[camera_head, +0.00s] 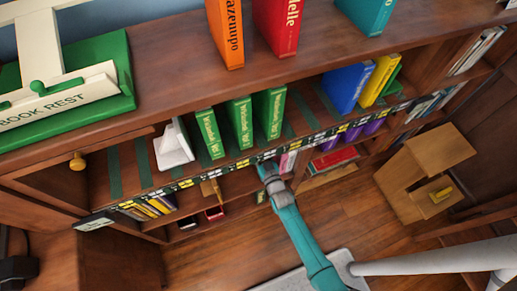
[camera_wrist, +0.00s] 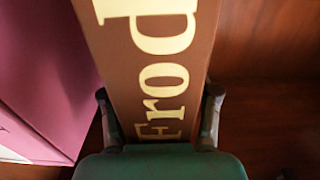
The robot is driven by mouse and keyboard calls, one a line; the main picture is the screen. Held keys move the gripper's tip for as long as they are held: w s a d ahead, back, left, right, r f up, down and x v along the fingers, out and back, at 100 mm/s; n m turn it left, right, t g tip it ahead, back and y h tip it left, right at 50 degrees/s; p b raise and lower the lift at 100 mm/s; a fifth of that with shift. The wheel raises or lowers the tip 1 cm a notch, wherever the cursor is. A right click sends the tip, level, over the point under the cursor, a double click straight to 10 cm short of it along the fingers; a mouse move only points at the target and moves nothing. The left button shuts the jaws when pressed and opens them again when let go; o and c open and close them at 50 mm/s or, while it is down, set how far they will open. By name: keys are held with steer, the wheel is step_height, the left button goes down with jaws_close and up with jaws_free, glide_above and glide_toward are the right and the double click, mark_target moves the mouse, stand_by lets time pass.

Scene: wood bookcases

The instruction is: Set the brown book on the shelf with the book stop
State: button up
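The brown book (camera_wrist: 155,70) fills the middle of the wrist view, its spine facing me with cream letters reading "Erod". My gripper (camera_wrist: 160,112) has one finger against each side of the spine, with no clear gap. In the head view my gripper (camera_head: 270,176) is at the front edge of the lower shelf, and the brown book cannot be made out there. The white book stop (camera_head: 173,146) stands on the upper shelf (camera_head: 130,170), left of several green books (camera_head: 240,122).
A pink book (camera_wrist: 45,75) stands left of the brown one. Blue (camera_head: 347,88) and yellow books (camera_head: 377,80) stand farther right on the upper shelf. A labelled strip (camera_head: 215,174) runs along its edge. Bare shelf shows beside the book stop and between the green and blue books.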

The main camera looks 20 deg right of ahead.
steer(key=s, duration=1.2)
steer(key=shift+r, duration=0.15)
steer(key=s+r+g, duration=0.1)
steer(key=s+r, duration=0.3)
steer(key=s, duration=0.6)
steer(key=s+r+g, duration=0.1)
steer(key=s+r, duration=0.4)
steer(key=s, duration=0.5)
steer(key=s+r+g, duration=0.1)
steer(key=s+r, duration=1)
steer(key=r, duration=0.4)
steer(key=shift+s+r, duration=0.15)
steer(key=shift+r, duration=0.2)
